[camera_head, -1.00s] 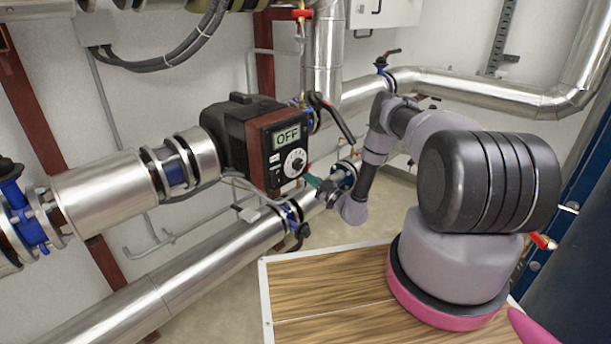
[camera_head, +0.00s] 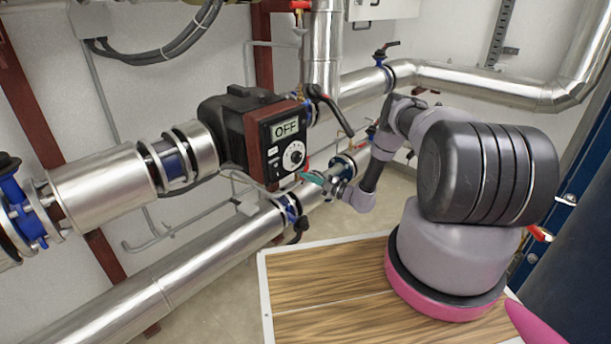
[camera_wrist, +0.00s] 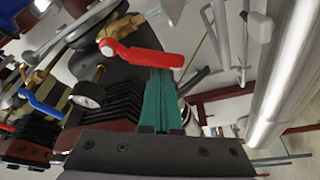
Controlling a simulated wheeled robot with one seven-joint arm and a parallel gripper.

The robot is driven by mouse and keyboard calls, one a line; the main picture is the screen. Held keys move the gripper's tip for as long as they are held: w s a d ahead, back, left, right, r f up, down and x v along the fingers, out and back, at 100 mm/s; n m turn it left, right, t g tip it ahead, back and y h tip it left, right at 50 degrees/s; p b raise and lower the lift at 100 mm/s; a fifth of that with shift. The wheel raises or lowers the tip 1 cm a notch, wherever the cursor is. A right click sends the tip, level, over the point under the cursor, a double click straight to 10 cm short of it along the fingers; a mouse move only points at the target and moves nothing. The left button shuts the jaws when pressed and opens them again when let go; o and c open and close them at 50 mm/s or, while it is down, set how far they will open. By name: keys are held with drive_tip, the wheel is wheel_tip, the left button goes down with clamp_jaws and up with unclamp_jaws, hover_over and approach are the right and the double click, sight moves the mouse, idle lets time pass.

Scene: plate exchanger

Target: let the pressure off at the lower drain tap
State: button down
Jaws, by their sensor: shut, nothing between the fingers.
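A brass tap (camera_wrist: 122,26) with a red lever (camera_wrist: 140,53) fills the upper middle of the wrist view. The lever lies crosswise, its free end to the right. My gripper (camera_wrist: 160,74) has its green fingers shut together, with nothing held. Their tips are right at the lever, below it in the picture; I cannot tell whether they touch it. In the head view my gripper (camera_head: 313,179) is small, just right of the pump's lower corner, above the lower pipe. The tap is too small there to make out clearly.
The pump (camera_head: 285,129), its display reading OFF, stands close left of my gripper. The lower pipe (camera_head: 180,270) runs beneath. A pressure gauge (camera_wrist: 88,94) and a blue lever (camera_wrist: 40,104) are left of my fingers. A big silver pipe (camera_wrist: 285,70) is at right.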

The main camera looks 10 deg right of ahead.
drive_tip(key=shift+w+d+f+n+g+h, duration=0.25)
drive_tip(key=shift+d+n, duration=0.2)
drive_tip(key=shift+n, duration=0.6)
drive_tip(key=shift+w+d+f+n+g+h, duration=0.15)
drive_tip(key=shift+w+d+f+n+g, duration=0.2)
drive_tip(key=shift+n, duration=0.75)
drive_tip(key=shift+w+d+f+n+g+h, duration=0.3)
drive_tip(key=shift+d+n, duration=0.2)
drive_tip(key=shift+n, duration=0.55)
drive_tip(key=shift+w, duration=0.1)
